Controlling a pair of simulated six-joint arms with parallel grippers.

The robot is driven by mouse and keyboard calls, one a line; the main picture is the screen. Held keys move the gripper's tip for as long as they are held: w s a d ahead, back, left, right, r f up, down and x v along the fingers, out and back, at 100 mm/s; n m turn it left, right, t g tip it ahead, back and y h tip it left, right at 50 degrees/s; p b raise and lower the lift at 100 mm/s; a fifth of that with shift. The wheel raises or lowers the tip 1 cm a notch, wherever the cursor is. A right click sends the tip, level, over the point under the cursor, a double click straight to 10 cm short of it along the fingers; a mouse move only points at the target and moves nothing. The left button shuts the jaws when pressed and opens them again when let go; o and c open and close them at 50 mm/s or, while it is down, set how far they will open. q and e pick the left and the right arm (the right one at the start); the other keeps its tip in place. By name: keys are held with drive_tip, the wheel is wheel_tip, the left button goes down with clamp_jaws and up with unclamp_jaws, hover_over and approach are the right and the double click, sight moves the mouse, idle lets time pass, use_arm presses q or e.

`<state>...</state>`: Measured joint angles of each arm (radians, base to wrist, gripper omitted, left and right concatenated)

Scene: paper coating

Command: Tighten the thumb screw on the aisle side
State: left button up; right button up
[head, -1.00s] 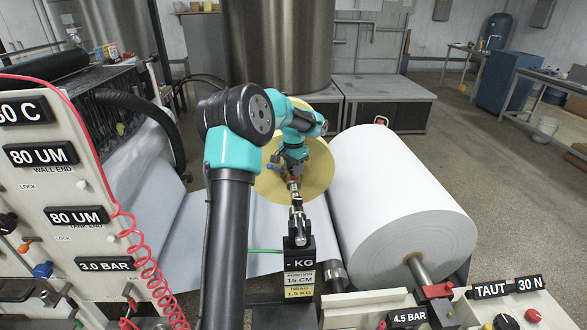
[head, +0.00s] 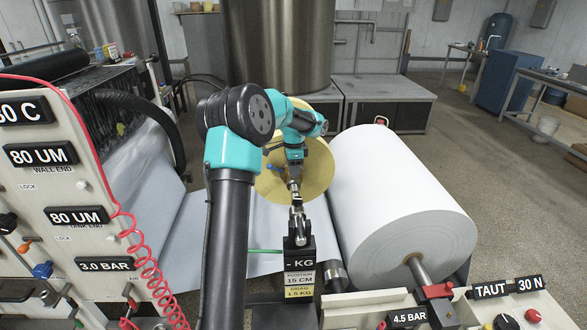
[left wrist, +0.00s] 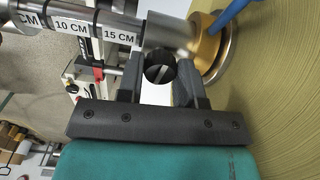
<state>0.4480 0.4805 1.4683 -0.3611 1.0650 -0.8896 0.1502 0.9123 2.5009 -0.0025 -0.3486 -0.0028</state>
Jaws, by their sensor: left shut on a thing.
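My left gripper (head: 297,208) reaches down in front of the yellow roll (head: 312,180), above the black block with the 15 CM label. In the left wrist view its two dark fingers (left wrist: 160,82) are closed around the thumb screw (left wrist: 158,68), a dark round head with a pale bar across it. The screw sits beside a silver collar (left wrist: 170,32) on the bar marked 10 CM and 15 CM (left wrist: 95,27). In the head view the gripper hides the screw. My right gripper is not in view.
A brass ring (left wrist: 208,45) and a blue lever (left wrist: 232,14) lie close to the fingers, next to the yellow roll's face. A large white roll (head: 395,200) stands right of the arm. A control panel (head: 60,230) with a red coiled hose stands left.

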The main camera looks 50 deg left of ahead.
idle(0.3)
use_arm(q)
drive_tip(key=o, duration=0.9)
drive_tip(key=shift+r, duration=0.1)
wheel_tip(320, 180, up, 17)
drive_tip(key=shift+r, duration=0.15)
idle(0.4)
